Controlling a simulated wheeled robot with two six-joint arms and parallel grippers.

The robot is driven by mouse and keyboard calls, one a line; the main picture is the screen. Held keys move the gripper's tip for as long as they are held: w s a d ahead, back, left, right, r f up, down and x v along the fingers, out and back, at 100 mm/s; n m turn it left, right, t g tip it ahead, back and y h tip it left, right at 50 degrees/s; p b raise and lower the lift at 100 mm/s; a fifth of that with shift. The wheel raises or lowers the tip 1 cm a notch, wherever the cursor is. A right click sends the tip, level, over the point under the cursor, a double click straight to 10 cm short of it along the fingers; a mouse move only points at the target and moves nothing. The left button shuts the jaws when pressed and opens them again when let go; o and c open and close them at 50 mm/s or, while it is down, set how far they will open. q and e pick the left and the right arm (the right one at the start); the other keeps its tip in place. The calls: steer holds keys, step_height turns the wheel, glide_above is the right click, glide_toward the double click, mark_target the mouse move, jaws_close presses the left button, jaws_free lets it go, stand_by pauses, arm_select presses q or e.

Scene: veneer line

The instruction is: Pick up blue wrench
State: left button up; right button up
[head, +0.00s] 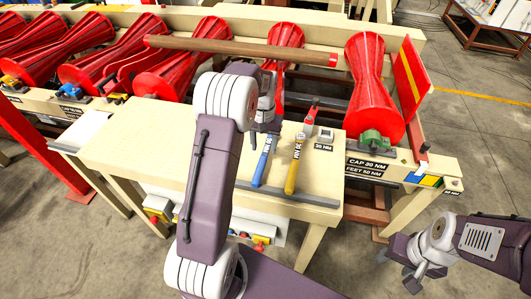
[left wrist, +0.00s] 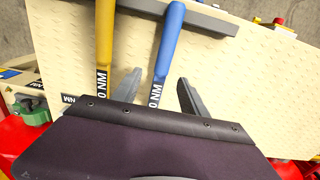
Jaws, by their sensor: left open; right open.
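The blue wrench (head: 263,163) lies on the pale wooden table, left of a yellow wrench (head: 294,166). My left gripper (head: 267,135) is over the blue wrench's far part, its jaws open. In the left wrist view, the blue wrench (left wrist: 170,42) runs between the two open fingers (left wrist: 160,75), with a finger on either side. The wrench's far end is hidden under the gripper body. Whether the fingers touch it I cannot tell. My right gripper (head: 399,272) is open and empty, low at the right, away from the table.
The yellow wrench (left wrist: 105,45) lies close beside the left gripper's finger. A dark bar (head: 295,198) runs along the table's near edge, under the handle ends. The table's left part (head: 125,145) is clear.

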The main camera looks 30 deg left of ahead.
mark_target(262, 159)
arm_select(q)
steer(key=shift+s+f, duration=0.15)
steer(key=shift+f, duration=0.15)
step_height(262, 159, down, 2)
steer(key=shift+s+f+p, duration=0.1)
steer(key=shift+f+p, duration=0.1)
steer(key=shift+p, duration=0.35)
steer(key=shift+w+f, duration=0.2)
steer(key=shift+f, duration=0.25)
steer(key=f, duration=0.1)
steer(key=f+p, duration=0.1)
steer(key=f, duration=0.1)
steer(key=f+p, duration=0.1)
steer(key=shift+s+a+f, duration=0.15)
steer(key=shift+s+f, duration=0.15)
steer(key=shift+f, duration=0.2)
jaws_close()
steer(key=shift+w, duration=0.1)
